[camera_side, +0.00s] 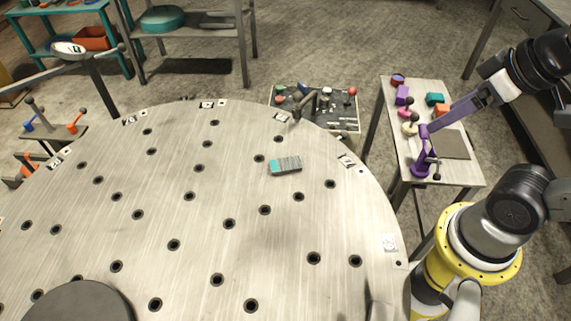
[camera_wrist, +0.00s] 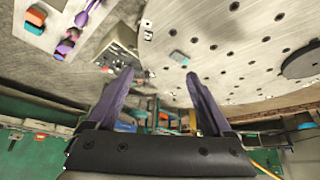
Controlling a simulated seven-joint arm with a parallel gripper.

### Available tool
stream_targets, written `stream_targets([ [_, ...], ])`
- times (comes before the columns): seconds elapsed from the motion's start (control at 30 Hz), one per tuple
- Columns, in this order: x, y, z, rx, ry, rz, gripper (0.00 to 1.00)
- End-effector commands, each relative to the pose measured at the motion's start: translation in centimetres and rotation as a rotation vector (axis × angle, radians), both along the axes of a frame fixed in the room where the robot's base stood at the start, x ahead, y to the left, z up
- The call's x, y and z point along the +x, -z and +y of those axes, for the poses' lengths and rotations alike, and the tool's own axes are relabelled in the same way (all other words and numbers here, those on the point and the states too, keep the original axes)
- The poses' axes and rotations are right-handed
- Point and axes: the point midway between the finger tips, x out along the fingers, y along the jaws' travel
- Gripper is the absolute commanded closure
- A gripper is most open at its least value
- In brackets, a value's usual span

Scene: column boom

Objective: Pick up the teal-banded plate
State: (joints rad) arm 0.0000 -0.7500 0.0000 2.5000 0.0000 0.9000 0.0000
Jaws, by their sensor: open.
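The teal-banded plate (camera_side: 287,165) lies flat on the large round metal table (camera_side: 180,215), right of its middle in the side view. It is a small grey ribbed block with a teal end on the left. In the wrist view the plate (camera_wrist: 179,57) looks small and far off, beyond my fingertips and slightly right of centre. My gripper (camera_wrist: 158,73) has two purple fingers, spread apart with nothing between them. In the side view my gripper (camera_side: 432,128) appears at the right, overlapping the small side table and well away from the plate. Its fingertips are hard to separate there from purple items behind.
The round table has many dark holes and a dark disc (camera_side: 80,301) at the front left. The side table (camera_side: 398,166) holds several coloured items. The tabletop around the plate is clear.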

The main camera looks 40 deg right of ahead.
Motion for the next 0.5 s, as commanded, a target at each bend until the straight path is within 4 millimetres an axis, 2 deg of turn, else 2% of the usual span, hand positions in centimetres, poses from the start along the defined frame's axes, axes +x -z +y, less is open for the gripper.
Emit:
stream_targets([
  [0.03, 0.00, 0.00, 0.00, 0.000, 0.000, 0.000, 0.13],
  [0.1, 0.00, 0.00, 0.00, 0.000, 0.000, 0.000, 0.03],
  [0.5, 0.07, -0.05, 0.02, -0.026, -0.051, -0.004, 0.03],
])
